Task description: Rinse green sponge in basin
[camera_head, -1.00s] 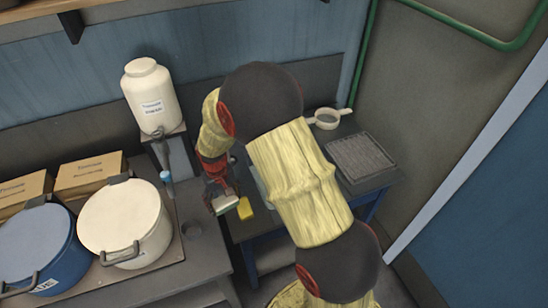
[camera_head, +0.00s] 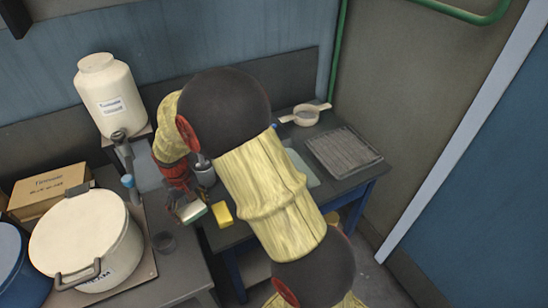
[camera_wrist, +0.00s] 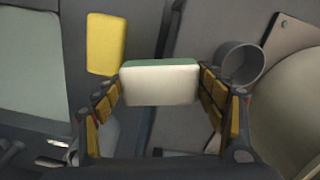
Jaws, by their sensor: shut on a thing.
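My gripper (camera_head: 184,203) is shut on the green sponge (camera_head: 194,212), which has a pale white side and a green side. In the wrist view the green sponge (camera_wrist: 160,84) sits between the two fingers of my gripper (camera_wrist: 162,92), with its pale face towards the camera. A pale green basin (camera_head: 302,168) shows beside my arm in the head view, mostly hidden by it. The wrist view shows a pale green surface at its left edge, probably the basin (camera_wrist: 28,62).
A yellow sponge (camera_head: 222,215) lies right of the held one. A small grey cup (camera_head: 165,242) and a cream pot (camera_head: 85,238) stand to the left. A white dispenser (camera_head: 112,95) stands behind. A ridged drying rack (camera_head: 343,152) and a strainer (camera_head: 306,114) are at right.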

